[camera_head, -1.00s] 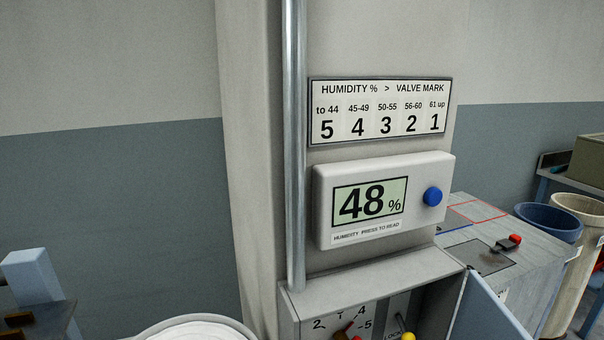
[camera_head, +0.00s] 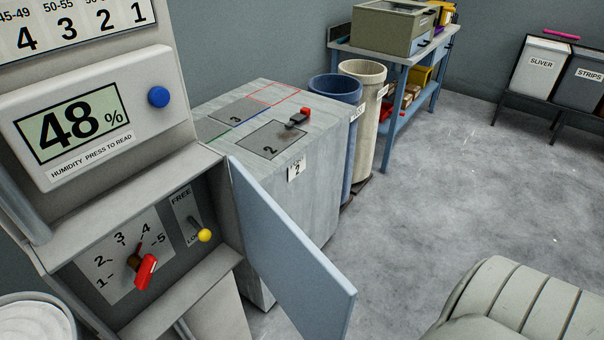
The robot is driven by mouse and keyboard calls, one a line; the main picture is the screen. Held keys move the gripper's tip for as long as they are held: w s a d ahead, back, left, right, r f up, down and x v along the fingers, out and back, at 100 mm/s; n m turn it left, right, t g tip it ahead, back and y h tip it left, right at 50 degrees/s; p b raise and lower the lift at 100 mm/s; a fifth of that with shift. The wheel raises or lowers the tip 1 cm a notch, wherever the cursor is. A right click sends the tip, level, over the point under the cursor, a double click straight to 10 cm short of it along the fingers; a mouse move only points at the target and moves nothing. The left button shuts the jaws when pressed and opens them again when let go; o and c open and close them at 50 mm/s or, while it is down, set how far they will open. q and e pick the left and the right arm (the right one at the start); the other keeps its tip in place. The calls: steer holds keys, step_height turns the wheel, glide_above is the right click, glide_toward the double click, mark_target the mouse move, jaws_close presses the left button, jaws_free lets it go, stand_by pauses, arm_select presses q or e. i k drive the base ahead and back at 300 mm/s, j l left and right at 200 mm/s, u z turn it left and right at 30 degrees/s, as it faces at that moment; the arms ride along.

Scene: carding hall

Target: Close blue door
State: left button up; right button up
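The blue door (camera_head: 288,252) stands wide open, swung out to the right from the right side of the grey valve cabinet (camera_head: 212,297). Inside the cabinet, a red-handled valve (camera_head: 146,271) sits on a dial plate marked 1 to 5, with its pointer close to the 4 mark. To its right, a lever with a yellow knob (camera_head: 204,235) sits at the lower end of a FREE/LOCK plate. Neither of my grippers shows in this view.
A humidity display (camera_head: 84,117) reading 48% is above the cabinet. Two tall bins and a blue workbench (camera_head: 401,62) are farther back. Open floor (camera_head: 470,165) lies to the right.

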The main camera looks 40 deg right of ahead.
mark_target(316, 297)
steer(key=l+u, duration=0.1)
steer(key=l, duration=0.3)
steer(key=k+l+u, duration=0.15)
steer(key=l, duration=0.2)
steer(key=l+u, duration=0.1)
steer(key=l, duration=0.3)
steer(key=k+l+u, duration=0.15)
steer(key=l, duration=0.2)
